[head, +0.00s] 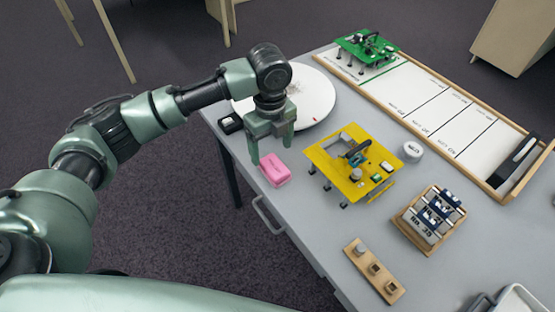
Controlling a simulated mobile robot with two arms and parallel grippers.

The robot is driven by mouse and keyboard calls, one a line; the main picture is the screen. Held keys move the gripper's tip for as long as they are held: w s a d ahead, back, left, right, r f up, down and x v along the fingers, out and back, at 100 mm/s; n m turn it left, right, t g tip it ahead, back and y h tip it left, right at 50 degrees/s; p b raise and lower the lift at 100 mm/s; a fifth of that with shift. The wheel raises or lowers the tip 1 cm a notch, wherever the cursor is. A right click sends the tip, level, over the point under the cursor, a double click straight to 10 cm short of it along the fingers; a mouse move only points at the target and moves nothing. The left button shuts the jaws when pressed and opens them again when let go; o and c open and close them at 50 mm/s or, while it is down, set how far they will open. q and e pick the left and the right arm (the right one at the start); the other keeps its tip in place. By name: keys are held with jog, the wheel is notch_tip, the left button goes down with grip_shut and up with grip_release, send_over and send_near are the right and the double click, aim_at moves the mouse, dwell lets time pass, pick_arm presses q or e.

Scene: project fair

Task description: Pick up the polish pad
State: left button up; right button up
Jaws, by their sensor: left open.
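A bright pink block (274,169), which looks like the polish pad, lies on the grey table (330,250) near its left edge. My left gripper (272,154) comes in from the left and points down at the pad. Its two fingers are apart, one at the pad's left and one behind its right side in the picture. I cannot tell whether a finger touches the pad. The pad's visible top is clear, and nothing is held. My right gripper is not in the head view.
A white round plate (318,95) lies behind the gripper, with a small black box (230,123) beside it. A yellow board on legs (350,165) stands close to the pad's right. Further right are a wooden rack (428,218), a wooden strip (374,271) and a framed board (430,105).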

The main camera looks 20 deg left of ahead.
aim_at(273, 164)
pick_arm(q)
jog(key=f, duration=0.3)
jog(key=shift+s+d+f, duration=0.15)
jog(key=shift+s, duration=0.2)
notch_tip(273, 164, down, 2)
jog(key=shift+w+f, duration=0.15)
jog(key=shift+f, duration=0.35)
jog(key=c, duration=1.4)
jog(key=shift+c, duration=0.3)
notch_tip(273, 164, up, 20)
jog(key=shift+p, duration=0.35)
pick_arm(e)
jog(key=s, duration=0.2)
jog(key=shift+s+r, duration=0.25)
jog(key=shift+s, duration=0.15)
